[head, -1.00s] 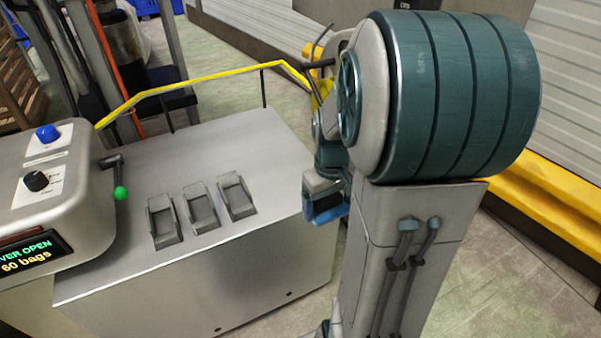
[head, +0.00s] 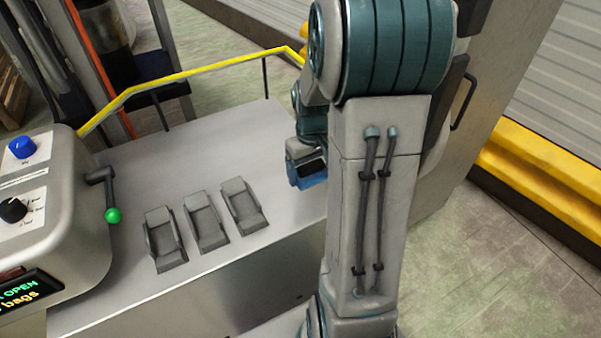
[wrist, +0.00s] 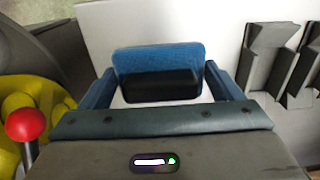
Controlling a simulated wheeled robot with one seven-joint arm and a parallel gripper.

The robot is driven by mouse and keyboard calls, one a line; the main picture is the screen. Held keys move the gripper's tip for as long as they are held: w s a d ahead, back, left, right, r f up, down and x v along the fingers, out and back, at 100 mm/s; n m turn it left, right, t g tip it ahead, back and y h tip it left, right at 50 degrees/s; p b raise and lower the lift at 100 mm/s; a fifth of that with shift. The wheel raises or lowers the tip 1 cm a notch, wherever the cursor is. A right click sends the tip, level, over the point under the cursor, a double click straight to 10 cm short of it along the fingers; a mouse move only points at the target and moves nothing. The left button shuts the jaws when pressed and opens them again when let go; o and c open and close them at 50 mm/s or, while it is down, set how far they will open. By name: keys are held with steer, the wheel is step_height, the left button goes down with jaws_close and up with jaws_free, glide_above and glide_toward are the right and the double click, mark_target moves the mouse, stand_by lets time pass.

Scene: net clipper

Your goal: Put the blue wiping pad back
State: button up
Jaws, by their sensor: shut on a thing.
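The blue wiping pad (wrist: 135,58) has a black block-like grip (wrist: 160,86) and sits between the two blue fingers of my gripper (wrist: 159,84) in the wrist view. The gripper is shut on it. In the head view my gripper (head: 306,170) shows at the right end of the grey machine top (head: 110,285), with a bit of blue at its lower end; pad and finger are hard to tell apart there. Three grey angled holders (head: 204,222) stand in a row on the top, left of my gripper, and look empty. Two also show in the wrist view (wrist: 264,58).
A control box with a blue knob (head: 22,147), a black knob and a green-tipped lever (head: 112,214) stands left of the holders. A yellow rail (head: 190,72) runs along the back. The top between holders and gripper is clear.

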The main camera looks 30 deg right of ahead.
steer(key=w+f, duration=0.1)
steer(key=w, duration=0.1)
steer(key=w+f, duration=0.1)
steer(key=w, duration=0.1)
steer(key=w+f, duration=0.1)
steer(key=w, duration=0.1)
steer(key=shift+d+f, duration=0.25)
steer(key=shift+f, duration=0.1)
steer(key=shift+w+f+b, duration=0.1)
steer(key=shift+f+b, duration=0.2)
steer(key=shift+f, duration=1.7)
steer(key=shift+f, duration=0.2)
steer(key=o, duration=0.9)
steer(key=shift+c, duration=0.2)
steer(key=shift+r, duration=0.1)
